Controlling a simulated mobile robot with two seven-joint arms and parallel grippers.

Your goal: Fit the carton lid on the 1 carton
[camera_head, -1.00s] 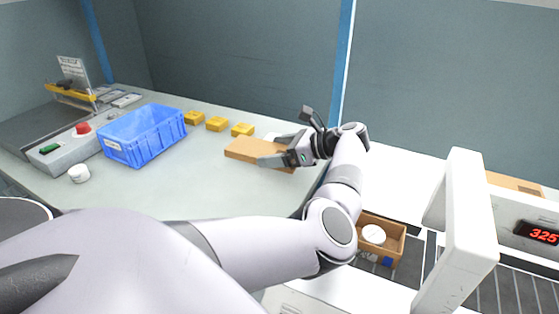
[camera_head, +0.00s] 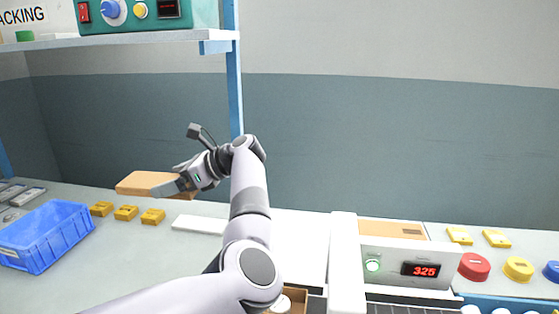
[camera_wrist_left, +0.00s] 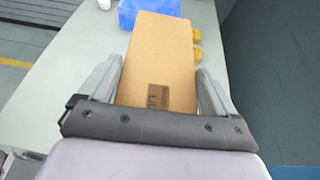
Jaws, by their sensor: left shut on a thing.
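My left gripper (camera_head: 186,183) is shut on the carton lid (camera_head: 146,183), a flat brown cardboard piece held above the bench. In the left wrist view the lid (camera_wrist_left: 160,62) lies between the two fingers, with a dark printed mark at its near end. An open brown carton (camera_head: 298,297) shows only in part at the bottom of the head view, with something white and round inside; my left arm covers some of it. My right gripper is not in view.
A blue crate (camera_head: 42,238) stands on the bench at left, beside several yellow blocks (camera_head: 126,213). A white flat piece (camera_head: 198,225) lies below the lid. A white post (camera_head: 346,262) and a box with a red 325 display (camera_head: 420,269) stand right of the carton.

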